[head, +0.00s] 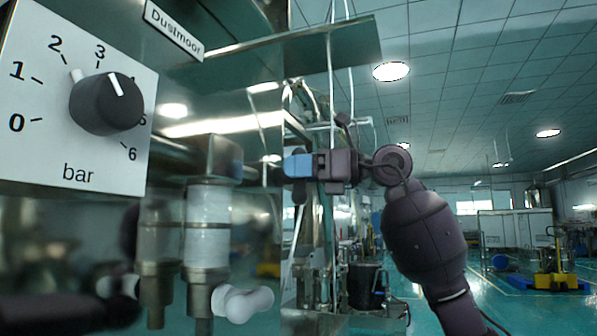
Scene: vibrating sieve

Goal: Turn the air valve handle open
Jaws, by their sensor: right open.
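A blue handle (298,165), apparently the air valve handle, sits at the right end of the horizontal pipe beside the machine's metal panel. My right gripper (304,168) reaches in from the right, with its open fingers at the handle. I cannot tell whether they touch it or how far around it they are. The gripper hides part of the handle and what lies behind it. My left gripper does not show clearly.
A pressure dial (108,103) marked in bar is at the upper left. Below the pipe hangs a filter with a clear bowl (208,228) and a white drain knob (242,303). A metal ledge (320,48) juts out above my gripper.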

